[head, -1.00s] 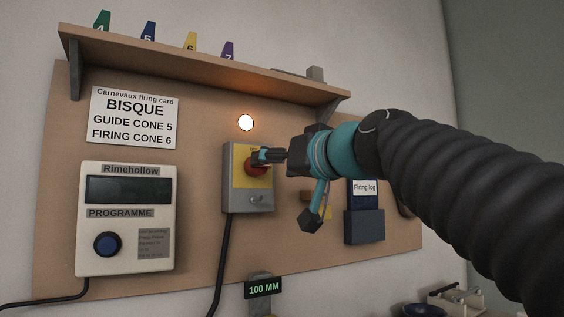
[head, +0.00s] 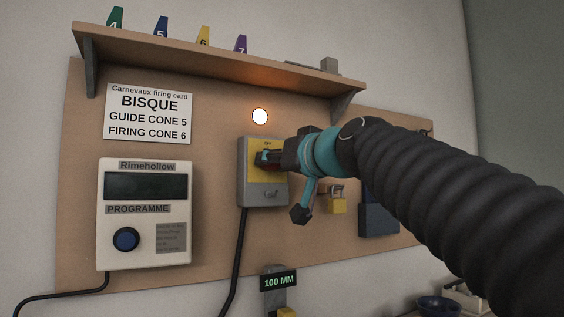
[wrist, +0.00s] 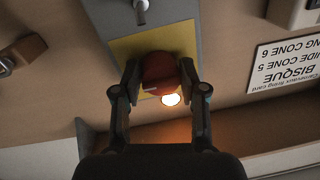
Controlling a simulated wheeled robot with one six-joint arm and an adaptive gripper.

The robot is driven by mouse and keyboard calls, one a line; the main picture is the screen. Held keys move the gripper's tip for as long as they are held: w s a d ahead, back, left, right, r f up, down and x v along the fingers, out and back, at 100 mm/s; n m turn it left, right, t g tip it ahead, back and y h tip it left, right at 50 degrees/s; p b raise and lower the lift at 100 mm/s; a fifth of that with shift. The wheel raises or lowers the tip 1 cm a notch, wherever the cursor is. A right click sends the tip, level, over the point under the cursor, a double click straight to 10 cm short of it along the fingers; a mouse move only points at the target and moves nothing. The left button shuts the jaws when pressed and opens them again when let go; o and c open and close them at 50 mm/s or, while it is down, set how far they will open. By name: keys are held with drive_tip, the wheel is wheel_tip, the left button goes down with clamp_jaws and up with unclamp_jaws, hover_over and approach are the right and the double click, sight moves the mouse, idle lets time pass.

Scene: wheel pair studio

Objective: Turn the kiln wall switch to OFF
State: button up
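The kiln wall switch is a grey box with a yellow plate (head: 254,190), mounted on the brown board, with a red rotary knob on it. In the head view my gripper (head: 268,158) covers most of the knob. In the wrist view, which is upside down, the red knob (wrist: 159,74) sits between my two fingertips (wrist: 160,78), one on each side and seemingly touching it. A short white mark on the knob lies roughly level in that view. The plate's lettering is too small or hidden to read surely. A round lamp (head: 260,116) above the switch glows.
A Rimehollow controller (head: 145,214) with a dark display and blue knob is left of the switch. A shelf (head: 220,60) with numbered cones runs above. A yellow padlock (head: 338,205) hangs to the right. A black cable (head: 239,250) drops from the switch.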

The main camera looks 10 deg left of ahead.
drive_tip(key=shift+n+b, duration=0.45)
drive_tip(key=shift+n, duration=0.05)
drive_tip(key=n+b, duration=0.2)
drive_tip(key=n, duration=0.1)
drive_tip(key=n+b, duration=0.1)
drive_tip(key=n, duration=0.3)
drive_tip(key=shift+d+b, duration=0.1)
drive_tip(key=shift+b, duration=0.3)
drive_tip(key=n, duration=0.4)
drive_tip(key=shift+w+r+n+h+b, duration=0.1)
drive_tip(key=shift+r+n+h+b, duration=0.1)
drive_tip(key=shift+n+h+b, duration=0.15)
drive_tip(key=n, duration=0.4)
drive_tip(key=shift+r+n+h+b, duration=0.15)
drive_tip(key=shift+n+h+b, duration=0.1)
drive_tip(key=shift+h+b, duration=0.1)
drive_tip(key=o, duration=1.1)
drive_tip(key=shift+o, duration=0.2)
